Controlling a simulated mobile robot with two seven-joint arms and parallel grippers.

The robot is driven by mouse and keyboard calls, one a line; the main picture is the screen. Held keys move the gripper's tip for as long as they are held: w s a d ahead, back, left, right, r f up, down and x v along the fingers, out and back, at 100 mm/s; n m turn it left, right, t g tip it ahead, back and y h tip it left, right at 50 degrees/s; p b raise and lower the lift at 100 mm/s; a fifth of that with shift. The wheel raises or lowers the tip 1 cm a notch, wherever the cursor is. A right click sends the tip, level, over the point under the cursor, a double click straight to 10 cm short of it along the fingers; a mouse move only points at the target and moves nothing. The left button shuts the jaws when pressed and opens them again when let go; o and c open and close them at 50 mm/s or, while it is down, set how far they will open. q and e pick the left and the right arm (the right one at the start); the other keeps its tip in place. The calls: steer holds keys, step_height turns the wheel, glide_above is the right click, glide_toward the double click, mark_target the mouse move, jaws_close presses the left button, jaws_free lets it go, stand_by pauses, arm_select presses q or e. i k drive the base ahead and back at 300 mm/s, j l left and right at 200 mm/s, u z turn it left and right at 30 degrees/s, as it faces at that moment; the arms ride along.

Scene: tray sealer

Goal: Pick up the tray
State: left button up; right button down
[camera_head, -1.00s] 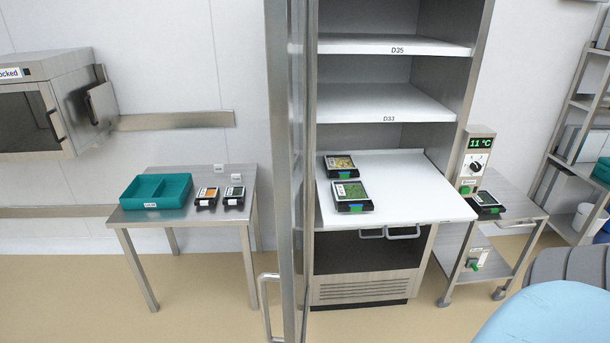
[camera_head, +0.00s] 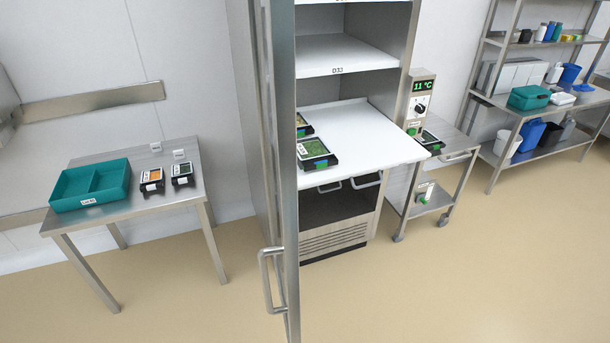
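Several small black trays are in view, and I cannot tell which one is meant. One with green contents (camera_head: 315,148) lies on the white pull-out surface (camera_head: 375,130) of the cabinet. One with yellowish contents (camera_head: 303,124) lies behind it, partly hidden by the door. A tray with orange contents (camera_head: 151,176) and a darker tray (camera_head: 181,171) lie side by side on the left steel table (camera_head: 160,203). Another black tray (camera_head: 429,139) is on the steel trolley at the right. Neither of my grippers is in view.
The open steel door (camera_head: 283,200) with its handle (camera_head: 267,275) stands between the left table and the cabinet. A teal two-part container (camera_head: 112,195) sits on the left table. A loaded rack (camera_head: 533,113) stands at the back right. The floor in front is clear.

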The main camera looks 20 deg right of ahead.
mark_target(314, 154)
steer(key=i+j+z, duration=0.1)
steer(key=j+z, duration=0.95)
steer(key=j, duration=0.25)
steer(key=i, duration=0.05)
